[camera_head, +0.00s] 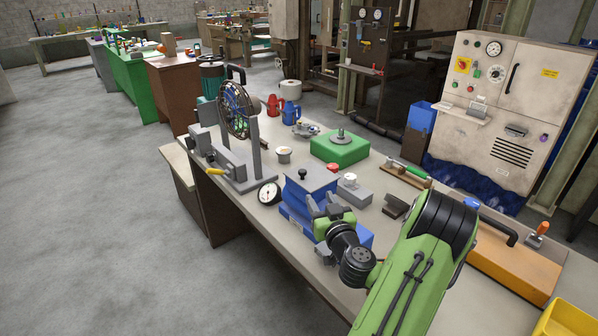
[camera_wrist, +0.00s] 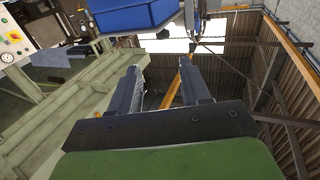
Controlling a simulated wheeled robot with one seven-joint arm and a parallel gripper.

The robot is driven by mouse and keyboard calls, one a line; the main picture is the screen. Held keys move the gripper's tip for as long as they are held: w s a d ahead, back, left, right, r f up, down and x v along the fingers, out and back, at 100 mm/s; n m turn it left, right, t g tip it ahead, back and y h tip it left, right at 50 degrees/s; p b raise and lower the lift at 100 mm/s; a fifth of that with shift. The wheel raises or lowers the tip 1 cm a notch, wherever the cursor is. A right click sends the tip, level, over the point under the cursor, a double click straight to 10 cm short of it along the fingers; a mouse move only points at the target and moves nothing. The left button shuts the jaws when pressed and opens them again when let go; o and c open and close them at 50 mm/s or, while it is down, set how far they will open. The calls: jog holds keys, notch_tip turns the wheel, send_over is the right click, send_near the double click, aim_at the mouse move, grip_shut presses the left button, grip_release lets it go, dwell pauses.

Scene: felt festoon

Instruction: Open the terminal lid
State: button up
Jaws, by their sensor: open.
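A blue box (camera_head: 296,200) stands on the long workbench (camera_head: 262,204). A grey lid (camera_head: 318,180) with a small black knob (camera_head: 302,174) lies on its top and looks shut. I take this for the terminal lid. My gripper (camera_head: 322,207) is beside the near right side of the box, below the lid's level, and hides part of it. I cannot tell whether it touches the box. In the wrist view my gripper (camera_wrist: 160,80) is open with nothing between its fingers. A blue body (camera_wrist: 135,13), likely the box, shows beyond the fingertips at the top.
A round dial gauge (camera_head: 269,193) stands left of the box. A wheel on a grey stand (camera_head: 238,112) is farther left. A green block (camera_head: 340,149) and a grey block with a white knob (camera_head: 352,189) lie behind. An orange case (camera_head: 515,262) is at right.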

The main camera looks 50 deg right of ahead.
aim_at(303, 172)
jog(key=p+x, duration=0.3)
jog(key=x, duration=0.1)
jog(key=p+x, duration=0.3)
jog(key=x, duration=0.2)
jog(key=p+x, duration=0.4)
jog(key=x, duration=0.1)
jog(key=shift+w+a+r, duration=0.25)
jog(key=shift+w+d+f, duration=0.15)
jog(key=shift+w+d, duration=0.05)
jog(key=shift+c, duration=0.2)
grip_shut()
